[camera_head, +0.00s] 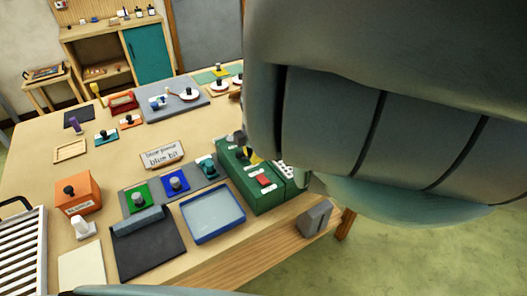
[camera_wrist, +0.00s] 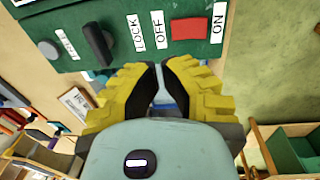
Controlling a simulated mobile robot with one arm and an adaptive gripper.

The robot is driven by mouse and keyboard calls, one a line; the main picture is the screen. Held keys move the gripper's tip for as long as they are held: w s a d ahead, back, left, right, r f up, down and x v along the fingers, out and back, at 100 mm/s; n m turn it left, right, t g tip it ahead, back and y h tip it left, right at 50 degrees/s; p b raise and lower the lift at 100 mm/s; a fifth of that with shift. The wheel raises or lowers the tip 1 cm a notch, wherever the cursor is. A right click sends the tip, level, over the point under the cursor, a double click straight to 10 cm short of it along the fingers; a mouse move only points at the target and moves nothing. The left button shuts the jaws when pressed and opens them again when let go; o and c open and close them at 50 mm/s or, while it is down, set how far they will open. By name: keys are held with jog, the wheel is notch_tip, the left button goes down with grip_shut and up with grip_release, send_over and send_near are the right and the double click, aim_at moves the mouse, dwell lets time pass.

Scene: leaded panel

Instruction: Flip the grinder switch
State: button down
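A black knob (camera_wrist: 98,43) stands left of LOCK. My gripper (camera_wrist: 160,66) has yellow fingers with black pads, drawn close together with a narrow gap and nothing between them. Its tips appear just below the switch in the wrist view; contact cannot be told.
A blue tray (camera_head: 212,216) and green and blue knob plates stand left of the grinder. A sign (camera_head: 161,155) reads "blue bit". An orange box (camera_head: 80,192) and white rack (camera_head: 22,250) are at the left. A grey box (camera_head: 314,218) sits at the table's front edge.

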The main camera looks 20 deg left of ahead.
notch_tip(320, 180, up, 9)
jog(key=b, duration=0.1)
jog(key=shift+w+a, duration=0.4)
jog(key=shift+f, duration=0.1)
dwell(0.3)
